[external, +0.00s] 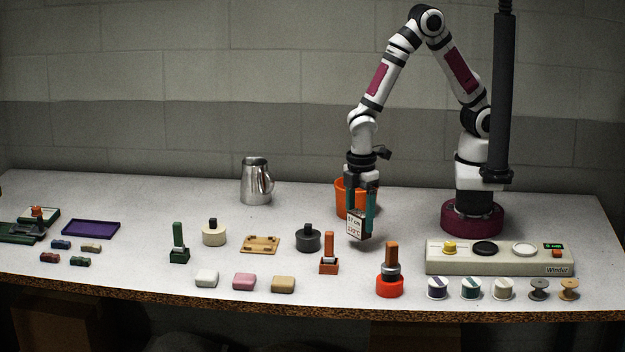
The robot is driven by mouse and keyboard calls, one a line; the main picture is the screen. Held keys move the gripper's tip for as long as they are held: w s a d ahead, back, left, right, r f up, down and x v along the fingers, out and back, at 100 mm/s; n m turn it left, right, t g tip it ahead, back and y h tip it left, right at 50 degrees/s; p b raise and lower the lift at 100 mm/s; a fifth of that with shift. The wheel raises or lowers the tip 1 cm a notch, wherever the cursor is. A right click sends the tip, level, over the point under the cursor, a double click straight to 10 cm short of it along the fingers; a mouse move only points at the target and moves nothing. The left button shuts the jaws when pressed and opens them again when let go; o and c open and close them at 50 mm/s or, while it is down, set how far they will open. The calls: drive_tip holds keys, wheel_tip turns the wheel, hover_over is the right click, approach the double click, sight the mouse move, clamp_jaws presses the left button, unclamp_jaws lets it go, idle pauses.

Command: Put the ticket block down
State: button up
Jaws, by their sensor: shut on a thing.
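The ticket block (355,228) is a small block with a white printed face showing "57 cm" and "120°C" and a dark underside. My gripper (361,212) points down and is shut on the ticket block, with a teal finger showing at its right side. The block hangs a little tilted, in front of an orange bucket (343,197). It appears to be just above the table, but I cannot tell the exact gap beneath it.
An orange stamp in a holder (328,266) stands close at front left, and a red-based one (390,288) at front right. A dark grey weight (308,238) sits to the left. The Winder panel (500,268) is to the right. Table (400,225) is bare right of the block.

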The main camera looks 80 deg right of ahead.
sight(360, 229)
wheel_tip(360, 229, down, 3)
drive_tip(key=shift+f, duration=0.15)
drive_tip(key=shift+f, duration=0.1)
drive_tip(key=o, duration=1.4)
